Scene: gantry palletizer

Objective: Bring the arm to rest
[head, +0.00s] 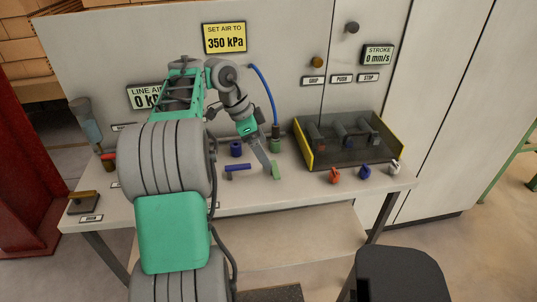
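My arm, grey and green, reaches up from the bottom of the head view and bends over the bench. My gripper (274,172) points down and to the right, low over the middle of the bench (310,197). A small green piece is at its tip; I cannot tell whether this is a fingertip or a separate thing on the bench. The fingers are seen nearly edge-on, so their opening is not clear. A blue-handled lever (238,167) is just left of the gripper. A dark blue ring-shaped part (236,149) stands behind the lever.
A green fitting (276,146) with a blue hose (266,90) stands behind the gripper. A dark, yellow-edged box (311,154) is to the right, with red (334,175), blue (364,172) and white (394,167) fittings before it. A panel (290,50) closes the back.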

